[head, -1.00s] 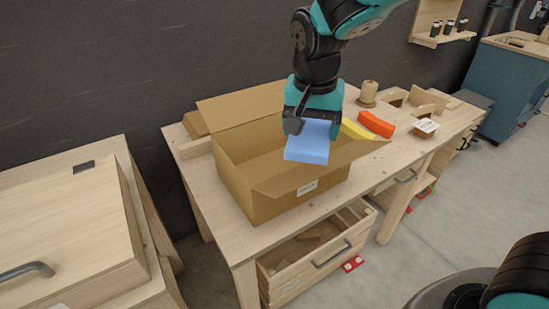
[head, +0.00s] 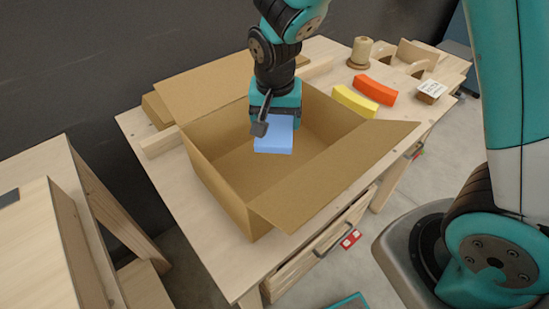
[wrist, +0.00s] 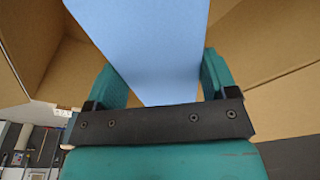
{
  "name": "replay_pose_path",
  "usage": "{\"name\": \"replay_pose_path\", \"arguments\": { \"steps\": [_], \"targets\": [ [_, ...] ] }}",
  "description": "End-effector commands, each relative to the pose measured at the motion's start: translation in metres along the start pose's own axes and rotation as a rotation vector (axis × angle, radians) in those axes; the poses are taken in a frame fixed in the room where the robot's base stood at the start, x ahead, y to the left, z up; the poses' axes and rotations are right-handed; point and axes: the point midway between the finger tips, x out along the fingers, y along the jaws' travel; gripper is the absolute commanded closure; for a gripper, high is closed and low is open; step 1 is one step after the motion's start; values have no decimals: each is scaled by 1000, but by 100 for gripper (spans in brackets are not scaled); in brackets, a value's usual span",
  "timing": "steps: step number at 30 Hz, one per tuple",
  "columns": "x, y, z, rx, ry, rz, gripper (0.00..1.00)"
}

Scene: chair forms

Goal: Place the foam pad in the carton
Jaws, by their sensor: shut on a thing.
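The foam pad (head: 274,138) is a light blue block. My gripper (head: 268,126) is shut on it, and the pad hangs below the fingers over the open carton. The pad also shows between the teal fingers in the wrist view (wrist: 145,50). The carton (head: 225,195) is a brown cardboard box with its flaps spread open, standing on the wooden workbench (head: 150,175). The part of the carton floor that I see looks empty. In the head view the pad appears within the box opening; I cannot tell its exact height over the floor.
A yellow block (head: 355,101) and an orange block (head: 375,89) lie right of the carton.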

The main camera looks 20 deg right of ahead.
Motion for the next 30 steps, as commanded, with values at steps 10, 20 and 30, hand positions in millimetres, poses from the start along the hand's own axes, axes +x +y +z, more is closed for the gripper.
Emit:
{"name": "replay_pose_path", "arguments": {
  "steps": [10, 20, 30],
  "targets": [
    [82, 0, 12, 1, -1, 2, 44],
    [120, 0, 18, 0, -1, 2, 44],
    [129, 0, 19, 0, 2, -1, 44]
  ]
}}
